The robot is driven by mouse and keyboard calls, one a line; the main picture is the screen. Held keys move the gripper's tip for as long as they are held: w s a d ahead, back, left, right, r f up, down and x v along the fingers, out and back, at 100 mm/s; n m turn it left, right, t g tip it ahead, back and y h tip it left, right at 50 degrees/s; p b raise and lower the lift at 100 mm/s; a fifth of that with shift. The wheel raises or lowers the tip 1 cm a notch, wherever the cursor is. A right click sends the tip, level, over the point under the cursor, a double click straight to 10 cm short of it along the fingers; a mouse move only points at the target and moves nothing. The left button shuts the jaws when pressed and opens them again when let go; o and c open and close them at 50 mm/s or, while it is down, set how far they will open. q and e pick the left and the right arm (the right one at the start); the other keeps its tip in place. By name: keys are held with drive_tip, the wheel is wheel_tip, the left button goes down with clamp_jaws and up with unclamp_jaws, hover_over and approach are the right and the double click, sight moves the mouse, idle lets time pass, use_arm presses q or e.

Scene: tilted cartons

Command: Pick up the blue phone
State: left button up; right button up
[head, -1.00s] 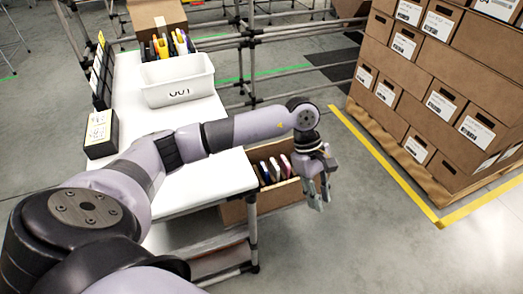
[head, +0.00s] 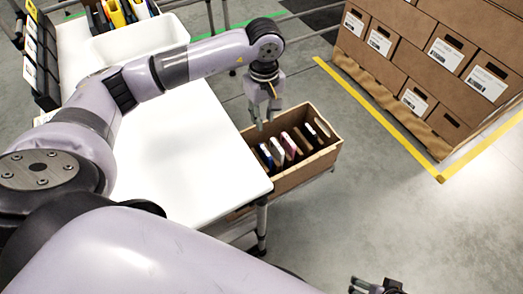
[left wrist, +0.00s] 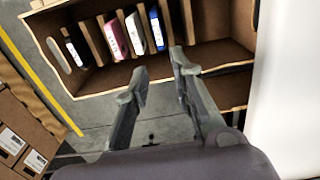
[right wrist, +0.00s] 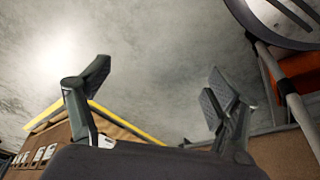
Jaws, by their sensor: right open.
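The blue phone (left wrist: 157,28) stands on edge in a slot of the cardboard carton (left wrist: 218,52), at the end of the row of phones. In the head view the blue phone (head: 265,156) is at the left of the row in the carton (head: 310,172). My left gripper (head: 264,122) hangs over the far left part of the carton, fingers pointing down. In the left wrist view the left gripper (left wrist: 160,72) is open and empty, its fingertips short of the phone. My right gripper (right wrist: 160,82) is open and empty; it shows at the head view's bottom edge (head: 376,288).
Pink and white phones (left wrist: 116,38) and a dark phone (left wrist: 74,50) stand between cardboard dividers. A white table (head: 190,150) adjoins the carton; a white bin (head: 135,42) stands on it. Stacked cartons (head: 430,60) stand at the back right. Floor at right is clear.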

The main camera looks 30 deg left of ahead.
use_arm(q)
drive_tip(key=b, duration=0.1)
hover_over(265, 150)
drive_tip(key=f, duration=1)
drive_tip(key=shift+a, duration=0.25)
drive_tip(key=f, duration=0.2)
drive_tip(key=f+b, duration=0.1)
drive_tip(key=f, duration=0.2)
drive_tip(key=shift+d+f, duration=0.35)
use_arm(e)
drive_tip(key=v, duration=0.9)
drive_tip(key=shift+w+d+t, duration=0.15)
drive_tip(key=shift+w+t, duration=0.15)
drive_tip(key=shift+w, duration=0.05)
use_arm(q)
drive_tip(key=shift+c, duration=0.2)
clamp_jaws()
